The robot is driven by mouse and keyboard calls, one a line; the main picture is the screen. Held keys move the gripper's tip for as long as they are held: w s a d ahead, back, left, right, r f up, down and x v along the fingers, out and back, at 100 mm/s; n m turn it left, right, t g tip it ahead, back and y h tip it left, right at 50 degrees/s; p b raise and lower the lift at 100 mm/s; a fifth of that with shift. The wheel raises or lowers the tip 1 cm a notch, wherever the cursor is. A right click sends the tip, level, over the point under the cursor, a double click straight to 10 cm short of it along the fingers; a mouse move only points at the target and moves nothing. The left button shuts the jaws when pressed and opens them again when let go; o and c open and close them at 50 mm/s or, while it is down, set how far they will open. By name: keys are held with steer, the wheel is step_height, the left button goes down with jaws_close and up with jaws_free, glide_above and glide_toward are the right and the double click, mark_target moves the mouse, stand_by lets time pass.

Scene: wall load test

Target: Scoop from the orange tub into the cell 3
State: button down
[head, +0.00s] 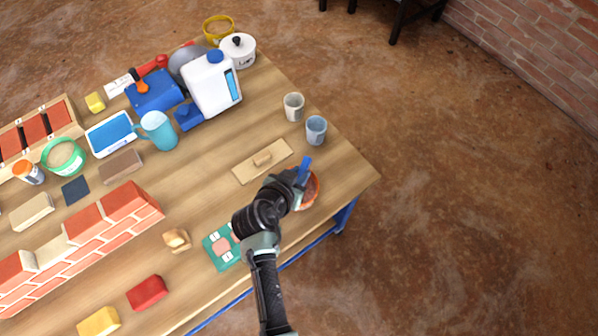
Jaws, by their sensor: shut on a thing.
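The orange tub (315,188) stands near the right edge of the table, with reddish-brown contents partly in view. My gripper (298,181) is over the tub's left side and hides much of it. It is shut on a blue-handled tool (305,167), likely the scoop, whose handle sticks up. The tool's lower end is hidden, so I cannot tell whether it touches the contents. A wooden box (73,131) with several reddish cells lies at the far left. Its labels are too small to read, so I cannot tell which is cell 3.
A wooden float (262,161) lies left of the tub; two cups (316,130) stand behind it. A white jug (213,84), a teal pitcher (158,130) and a green tub (63,157) stand between tub and box. A brick wall (85,238) occupies the front left.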

stand_by(0.3)
steer(key=shift+r+p, duration=2.6)
steer(key=shift+r, duration=0.4)
